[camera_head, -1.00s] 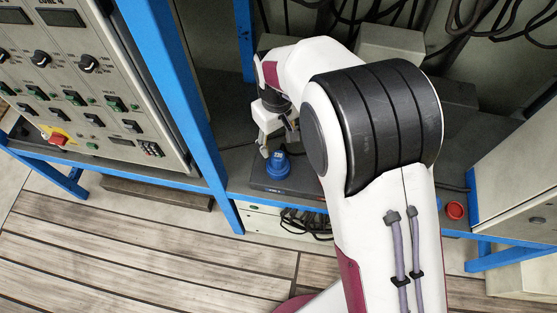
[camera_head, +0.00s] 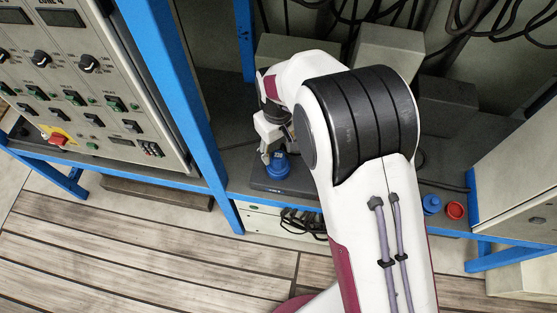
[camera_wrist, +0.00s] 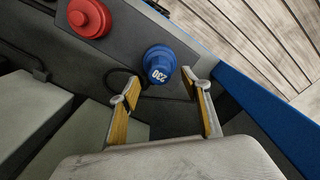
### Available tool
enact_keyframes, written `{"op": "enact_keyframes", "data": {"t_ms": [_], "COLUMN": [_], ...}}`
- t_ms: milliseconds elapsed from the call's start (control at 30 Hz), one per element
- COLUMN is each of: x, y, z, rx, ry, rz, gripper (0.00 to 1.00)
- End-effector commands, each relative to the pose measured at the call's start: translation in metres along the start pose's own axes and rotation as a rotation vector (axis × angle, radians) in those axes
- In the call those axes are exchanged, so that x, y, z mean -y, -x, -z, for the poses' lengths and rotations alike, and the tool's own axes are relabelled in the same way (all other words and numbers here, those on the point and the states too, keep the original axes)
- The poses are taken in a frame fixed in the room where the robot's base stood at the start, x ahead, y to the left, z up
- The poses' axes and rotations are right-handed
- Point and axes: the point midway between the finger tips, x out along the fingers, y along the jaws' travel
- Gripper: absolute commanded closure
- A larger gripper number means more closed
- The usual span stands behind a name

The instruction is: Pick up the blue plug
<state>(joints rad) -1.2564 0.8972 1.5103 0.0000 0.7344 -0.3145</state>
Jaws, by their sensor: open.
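A blue plug (camera_head: 277,165) stands on a dark low box (camera_head: 290,183) on the rack shelf in the head view. In the wrist view the blue plug (camera_wrist: 160,62), with white "230" on it, shows beyond my fingertips. My gripper (camera_head: 270,143) is just above and slightly left of the plug in the head view. In the wrist view my gripper (camera_wrist: 160,93) is open and empty, its two fingers apart. The plug lies ahead of the gap between them. Whether a fingertip touches it I cannot tell.
A red plug (camera_wrist: 90,18) is left of the blue one in the wrist view. Farther right, another blue plug (camera_head: 431,204) and a red plug (camera_head: 455,210) stand on the shelf. A blue upright (camera_head: 185,100) and a control panel (camera_head: 85,85) are left. Grey boxes stand behind.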

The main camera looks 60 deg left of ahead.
Motion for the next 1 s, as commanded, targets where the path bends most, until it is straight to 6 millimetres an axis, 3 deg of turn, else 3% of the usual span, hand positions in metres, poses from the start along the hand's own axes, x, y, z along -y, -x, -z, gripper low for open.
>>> {"op": "enact_keyframes", "data": {"t_ms": [300, 833, 1000], "x": [-0.001, -0.001, -0.001], "y": [-0.027, -0.028, -0.028], "z": [0.0, 0.0, 0.0], "rx": [0.0, 0.0, 0.0], "ry": [-0.001, -0.001, -0.001], "rz": [-0.001, -0.001, -0.001], "gripper": [0.53, 0.53, 0.97]}}
